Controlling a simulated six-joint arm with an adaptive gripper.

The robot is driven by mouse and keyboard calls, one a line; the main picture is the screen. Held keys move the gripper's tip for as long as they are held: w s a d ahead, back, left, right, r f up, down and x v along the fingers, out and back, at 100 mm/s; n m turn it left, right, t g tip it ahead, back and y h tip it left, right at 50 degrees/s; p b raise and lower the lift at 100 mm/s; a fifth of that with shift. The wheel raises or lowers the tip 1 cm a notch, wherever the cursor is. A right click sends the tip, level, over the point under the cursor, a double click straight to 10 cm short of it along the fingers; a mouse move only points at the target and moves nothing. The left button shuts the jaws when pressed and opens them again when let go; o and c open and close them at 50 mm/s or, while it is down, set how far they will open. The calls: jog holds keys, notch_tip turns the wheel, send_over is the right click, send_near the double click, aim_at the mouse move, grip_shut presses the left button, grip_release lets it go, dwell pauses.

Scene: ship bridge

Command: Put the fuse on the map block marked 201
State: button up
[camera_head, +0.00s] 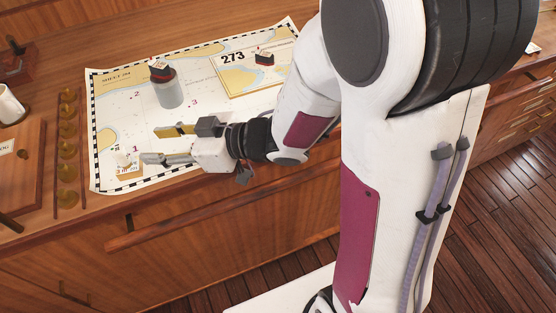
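My gripper (160,145) is low over the front left part of the chart, pointing left. Its two fingers are spread apart, with nothing seen between them. A small pale piece (123,158), perhaps the fuse, stands on a small yellowish block (129,171) at the chart's front left corner, just left of the nearer fingertip. I cannot tell whether they touch. Its marking is too small to read. A larger map block marked 273 (235,80) lies at the back right, with a small dark and red boat (264,58) on it. I cannot make out a block marked 201.
A grey cylinder (170,92) with a small boat on top (160,71) stands mid-chart, behind my gripper. The chart (117,110) has red numerals. Left are a row of brass pieces (68,142), a wooden box (25,165) and a white mug (10,105). The desk edge lies in front.

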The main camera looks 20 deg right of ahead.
jog(key=d+r+m+t+h, duration=0.1)
jog(key=d+r+m+h, duration=0.1)
jog(key=d+h, duration=0.3)
jog(key=d+r+m+t+h, duration=0.1)
jog(key=d+r+m+h, duration=0.1)
jog(key=d, duration=0.6)
jog(key=d+r+m+t+h, duration=0.1)
jog(key=d+r+m+h, duration=0.1)
jog(key=d+m+h, duration=0.3)
jog(key=s+d+m+g, duration=0.2)
jog(key=s+g, duration=0.3)
jog(key=s, duration=1.5)
jog(key=shift+f+g, duration=0.4)
jog(key=shift+d, duration=0.1)
